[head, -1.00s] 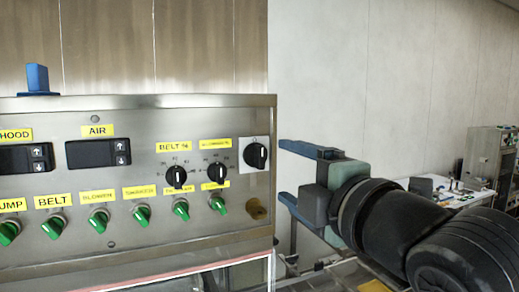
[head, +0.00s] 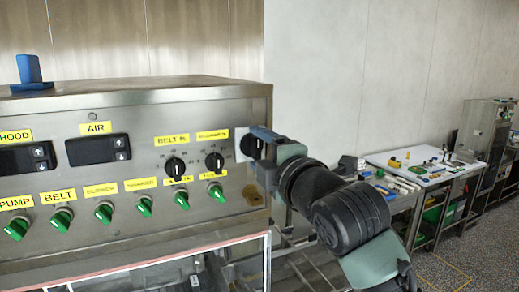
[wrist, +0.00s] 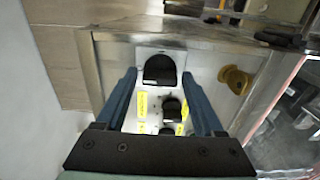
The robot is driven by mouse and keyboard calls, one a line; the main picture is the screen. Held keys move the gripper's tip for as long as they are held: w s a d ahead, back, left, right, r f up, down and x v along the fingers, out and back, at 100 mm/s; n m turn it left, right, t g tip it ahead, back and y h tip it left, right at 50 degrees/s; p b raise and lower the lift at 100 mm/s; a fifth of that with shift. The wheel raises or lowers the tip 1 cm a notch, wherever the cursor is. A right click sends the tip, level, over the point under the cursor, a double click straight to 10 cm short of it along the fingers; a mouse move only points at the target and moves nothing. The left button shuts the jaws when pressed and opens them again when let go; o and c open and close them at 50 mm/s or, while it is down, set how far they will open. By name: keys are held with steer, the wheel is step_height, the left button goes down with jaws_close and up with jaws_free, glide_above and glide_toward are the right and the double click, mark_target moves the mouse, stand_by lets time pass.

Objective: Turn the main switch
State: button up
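The main switch (head: 248,146) appears to be the black rotary knob on a pale square plate at the right end of the steel panel. In the wrist view the knob (wrist: 159,68) sits between and slightly beyond the fingertips. My gripper (head: 261,152) is open, with one blue finger above the other at the panel's right end. The upper finger partly covers the knob in the head view. In the wrist view my gripper (wrist: 158,76) has a finger on each side of the knob with gaps. Whether the fingertips reach around it in depth, I cannot tell.
Two black dials (head: 214,163) and a row of green knobs (head: 144,206) lie left of the switch. A brass fitting (head: 253,195) is below it. A blue object (head: 30,70) stands on the cabinet. A cluttered white table (head: 420,168) stands at right.

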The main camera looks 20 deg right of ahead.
jaws_close()
steer(key=m+b, duration=0.2)
steer(key=m, duration=0.1)
steer(key=shift+f+m+b, duration=0.15)
steer(key=shift+m+b, duration=0.15)
steer(key=shift+b, duration=0.05)
steer(key=m+b, duration=0.1)
steer(key=m, duration=0.4)
steer(key=shift+m+b, duration=0.3)
steer(key=m, duration=0.4)
steer(key=shift+m, duration=2.4)
